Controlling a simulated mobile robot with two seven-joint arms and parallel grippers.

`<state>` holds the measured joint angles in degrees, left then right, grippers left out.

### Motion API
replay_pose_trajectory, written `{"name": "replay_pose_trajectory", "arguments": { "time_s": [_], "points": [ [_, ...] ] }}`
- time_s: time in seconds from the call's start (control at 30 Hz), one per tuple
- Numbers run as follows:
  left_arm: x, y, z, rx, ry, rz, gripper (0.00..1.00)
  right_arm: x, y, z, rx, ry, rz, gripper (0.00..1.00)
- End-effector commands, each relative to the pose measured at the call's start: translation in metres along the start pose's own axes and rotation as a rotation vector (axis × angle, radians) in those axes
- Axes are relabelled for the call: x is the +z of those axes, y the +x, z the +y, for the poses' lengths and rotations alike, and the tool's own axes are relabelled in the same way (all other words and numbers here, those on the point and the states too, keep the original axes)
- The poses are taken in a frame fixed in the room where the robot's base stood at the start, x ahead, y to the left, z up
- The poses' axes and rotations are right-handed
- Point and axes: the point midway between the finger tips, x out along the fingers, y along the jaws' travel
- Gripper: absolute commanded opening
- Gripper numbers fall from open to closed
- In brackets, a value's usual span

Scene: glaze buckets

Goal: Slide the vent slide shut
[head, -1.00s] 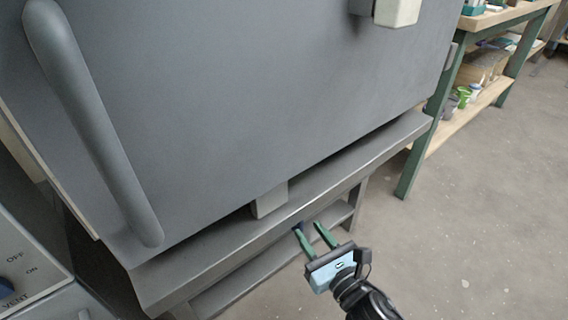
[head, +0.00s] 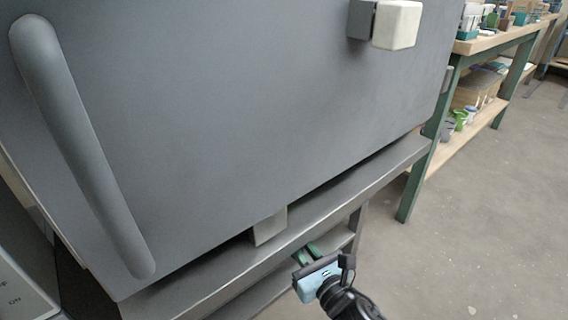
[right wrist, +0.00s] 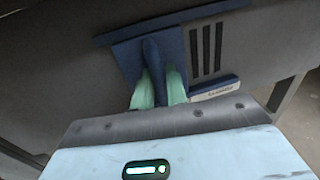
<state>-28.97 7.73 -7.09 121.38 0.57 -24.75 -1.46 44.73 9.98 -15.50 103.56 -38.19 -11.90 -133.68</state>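The vent slide is a dark blue plate (right wrist: 128,62) with an upright fin (right wrist: 154,62), seen in the right wrist view low under the kiln. Dark vent slots (right wrist: 206,50) show uncovered to the right of the plate. My right gripper (right wrist: 160,80) has its green fingers on either side of the fin, close against it, and looks shut on it. In the head view my right gripper (head: 306,252) reaches under the kiln stand's front edge, and the slide is hidden there. My left gripper is not in view.
The grey kiln (head: 230,110) with its long handle (head: 80,150) fills the left and middle above the stand (head: 340,190). A pale block (head: 397,25) sticks out from its front. A green-legged bench (head: 425,165) stands at the right. The floor (head: 480,240) there is clear.

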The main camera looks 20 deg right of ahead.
Motion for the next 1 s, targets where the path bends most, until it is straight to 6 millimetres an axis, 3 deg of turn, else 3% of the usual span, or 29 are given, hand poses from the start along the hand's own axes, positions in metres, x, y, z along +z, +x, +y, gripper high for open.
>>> {"name": "replay_pose_trajectory", "arguments": {
  "time_s": [0.27,0.6,0.7,1.0],
  "points": [
    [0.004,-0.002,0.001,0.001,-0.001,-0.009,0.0,-0.001,0.0,-0.003,0.0,-0.001,0.001,0.0],
    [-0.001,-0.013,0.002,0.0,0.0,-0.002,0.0,-0.001,0.014,-0.069,-0.002,-0.005,0.002,0.0],
    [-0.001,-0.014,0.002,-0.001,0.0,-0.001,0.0,-0.001,0.016,-0.079,-0.002,-0.003,0.002,0.0],
    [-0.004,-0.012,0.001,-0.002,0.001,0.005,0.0,-0.001,0.016,-0.081,-0.001,0.0,0.0,0.0]
  ]
}}
